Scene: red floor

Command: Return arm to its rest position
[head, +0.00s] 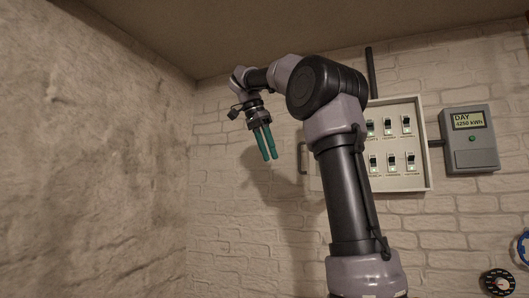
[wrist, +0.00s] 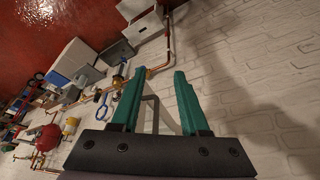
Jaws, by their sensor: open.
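My gripper (head: 265,143) hangs from the bent arm at upper centre in the head view, its two green fingers pointing down. In the wrist view my gripper (wrist: 152,92) shows both green fingers apart, with nothing held between them. A thin grey handle (wrist: 151,113) shows behind and between the fingers; I cannot tell how near it is. In the head view a handle (head: 302,157) stands left of the breaker panel, to the right of and a little below the fingers, apart from them. My arm covers part of the panel.
The white breaker panel (head: 426,150) with several switches is on the brick wall. A grey meter (head: 470,138) reading "DAY 4250 kWh" is right of it. Copper pipes (wrist: 169,50) run along the wall. The left wall (head: 90,150) is bare.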

